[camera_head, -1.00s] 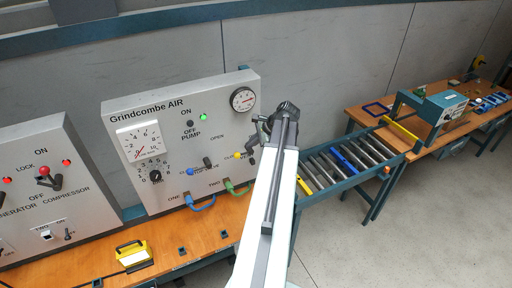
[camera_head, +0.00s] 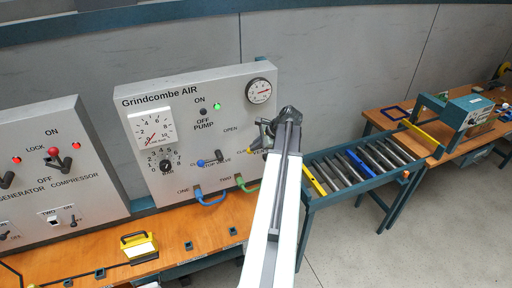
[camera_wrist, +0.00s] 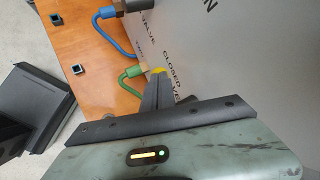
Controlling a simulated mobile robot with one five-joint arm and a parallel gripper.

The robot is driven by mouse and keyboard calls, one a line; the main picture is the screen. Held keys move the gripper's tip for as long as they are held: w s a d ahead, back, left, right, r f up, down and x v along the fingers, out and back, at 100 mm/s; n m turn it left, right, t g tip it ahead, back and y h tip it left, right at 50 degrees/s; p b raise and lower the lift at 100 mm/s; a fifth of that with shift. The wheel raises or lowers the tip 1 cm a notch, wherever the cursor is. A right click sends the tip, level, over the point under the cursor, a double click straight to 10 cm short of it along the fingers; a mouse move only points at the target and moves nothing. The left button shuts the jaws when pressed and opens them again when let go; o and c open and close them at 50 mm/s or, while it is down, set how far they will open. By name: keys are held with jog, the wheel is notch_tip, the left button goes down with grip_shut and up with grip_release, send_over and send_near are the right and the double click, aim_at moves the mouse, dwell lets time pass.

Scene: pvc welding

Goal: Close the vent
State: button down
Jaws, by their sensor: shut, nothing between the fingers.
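The air panel (camera_head: 180,100), marked Grindcombe AIR, stands on the bench. The yellow-tipped lever, which I take to be the vent (camera_head: 252,151), is at the panel's lower right, largely hidden by my arm and gripper. In the wrist view, a yellow tip (camera_wrist: 159,71) shows just past the ends of my fingers. My gripper (camera_wrist: 157,80) is shut, with nothing between its fingers, close to the panel face. I cannot tell whether it touches the lever. Lettering with CLOSED reads sideways beside it in the wrist view. The lever's exact angle is hidden.
A blue-tipped lever (camera_head: 201,163) sits left of the vent. A blue hose (camera_head: 211,200) and a green hose (camera_head: 247,187) loop below. A yellow-and-black item (camera_head: 138,247) lies on the bench. A roller conveyor (camera_head: 352,164) runs to the right. The floor in front is clear.

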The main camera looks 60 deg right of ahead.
jog(key=shift+a+f, duration=0.15)
jog(key=shift+a, duration=0.05)
jog(key=p+v, duration=1.2)
jog(key=v, duration=0.2)
jog(key=shift+w+a+r, duration=0.25)
jog(key=shift+a+r, duration=0.05)
